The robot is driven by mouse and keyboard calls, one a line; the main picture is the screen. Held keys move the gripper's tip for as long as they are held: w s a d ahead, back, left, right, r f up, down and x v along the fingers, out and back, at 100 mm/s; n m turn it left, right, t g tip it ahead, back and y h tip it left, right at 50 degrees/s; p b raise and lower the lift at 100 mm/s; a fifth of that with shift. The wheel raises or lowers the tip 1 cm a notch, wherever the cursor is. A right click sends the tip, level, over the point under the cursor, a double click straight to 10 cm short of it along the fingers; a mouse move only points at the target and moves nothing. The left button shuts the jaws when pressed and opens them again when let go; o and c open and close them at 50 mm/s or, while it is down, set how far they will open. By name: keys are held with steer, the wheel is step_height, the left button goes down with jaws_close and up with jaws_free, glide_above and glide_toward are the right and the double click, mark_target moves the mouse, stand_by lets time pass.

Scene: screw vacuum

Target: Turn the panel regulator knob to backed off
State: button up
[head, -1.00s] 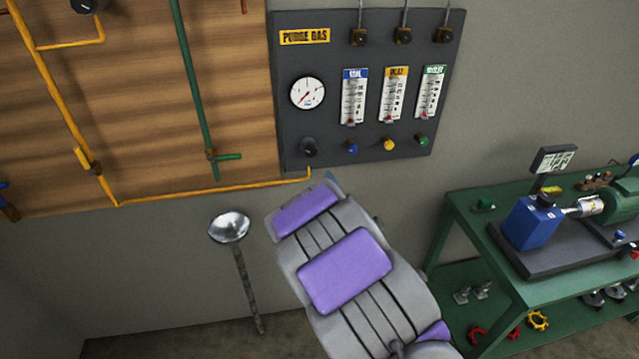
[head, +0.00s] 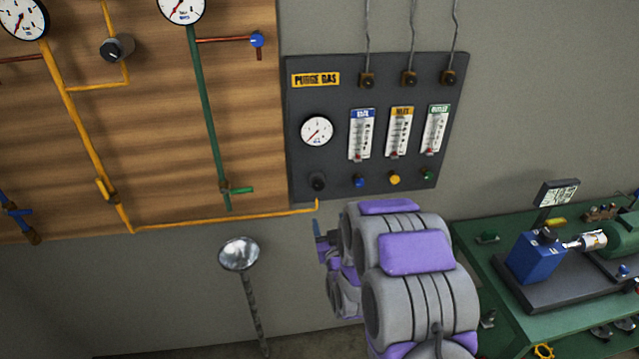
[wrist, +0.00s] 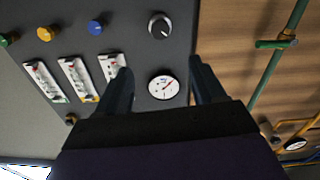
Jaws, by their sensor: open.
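The panel regulator knob is a black round knob (head: 318,183) at the lower left of the dark purge gas panel (head: 300,110), below a white gauge (head: 317,131). In the wrist view the knob (wrist: 160,25) shows at the top centre with a pale mark on its face, above the gauge (wrist: 162,86). My gripper (wrist: 160,66) is open and empty, its two dark fingers apart with the gauge between them in the picture. The knob lies beyond the fingertips, untouched. In the head view my gripper (head: 325,242) is partly hidden by my arm, below the knob.
Blue (head: 358,181), yellow (head: 394,179) and green (head: 427,175) knobs sit right of the regulator knob, under three flowmeters. An orange pipe (head: 230,217) runs below the panel's left corner. A green bench (head: 490,290) stands at right, a metal bowl on a post (head: 240,254) at lower left.

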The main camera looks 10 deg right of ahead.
mark_target(319, 187)
steer(key=w, duration=1.7)
steer(key=shift+w+a+b, duration=0.1)
steer(key=shift+b, duration=0.3)
steer(key=c, duration=1.1)
